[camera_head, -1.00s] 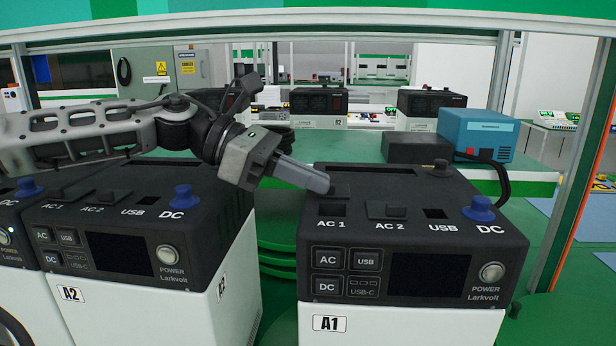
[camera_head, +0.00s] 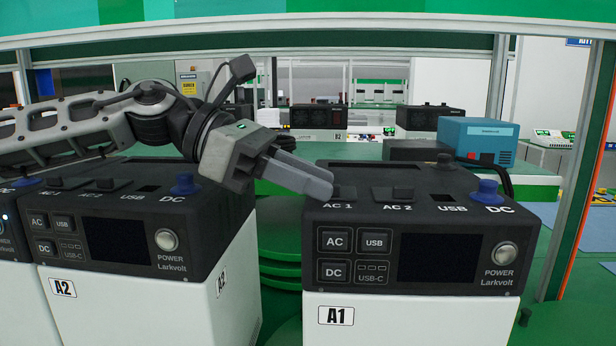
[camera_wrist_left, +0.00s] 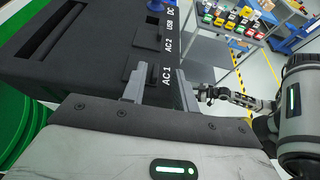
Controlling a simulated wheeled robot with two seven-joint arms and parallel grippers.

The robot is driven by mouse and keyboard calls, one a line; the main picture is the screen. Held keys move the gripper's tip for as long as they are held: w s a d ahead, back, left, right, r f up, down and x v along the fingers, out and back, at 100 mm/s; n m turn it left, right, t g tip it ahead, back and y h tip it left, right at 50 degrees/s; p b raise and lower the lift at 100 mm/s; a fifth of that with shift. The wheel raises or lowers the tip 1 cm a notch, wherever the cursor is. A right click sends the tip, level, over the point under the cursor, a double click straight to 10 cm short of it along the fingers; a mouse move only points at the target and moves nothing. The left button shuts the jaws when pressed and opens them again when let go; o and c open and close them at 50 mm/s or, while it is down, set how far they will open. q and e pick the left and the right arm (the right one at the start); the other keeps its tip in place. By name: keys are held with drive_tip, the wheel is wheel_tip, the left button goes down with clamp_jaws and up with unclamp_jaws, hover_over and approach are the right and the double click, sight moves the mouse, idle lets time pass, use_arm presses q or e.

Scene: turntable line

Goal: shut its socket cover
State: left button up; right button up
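Power unit A1 (camera_head: 425,250) has a dark top with AC 1, AC 2, USB and DC sockets. My left gripper (camera_head: 328,188) is low at its left front corner, beside the AC 1 cover (camera_head: 345,191), partly hiding it. That cover appears to lie down like the flat AC 2 cover (camera_head: 393,194); I cannot tell if it is fully closed.
Unit A2 (camera_head: 140,240) stands to the left beneath my left arm. A blue box (camera_head: 478,140) and a dark box (camera_head: 415,150) are behind A1.

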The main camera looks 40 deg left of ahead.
use_arm(q)
drive_tip(key=shift+a, duration=0.15)
use_arm(e)
drive_tip(key=shift+f, duration=0.15)
use_arm(q)
drive_tip(key=b+v, duration=0.4)
drive_tip(key=v, duration=1.1)
drive_tip(key=shift+s+a+r, duration=0.2)
drive_tip(key=shift+s+a, duration=0.05)
use_arm(e)
drive_tip(key=shift+w+a+f+m+y, duration=0.15)
drive_tip(key=shift+a+f+m+y, duration=0.15)
drive_tip(key=shift+f, duration=0.3)
drive_tip(key=shift+f, duration=0.1)
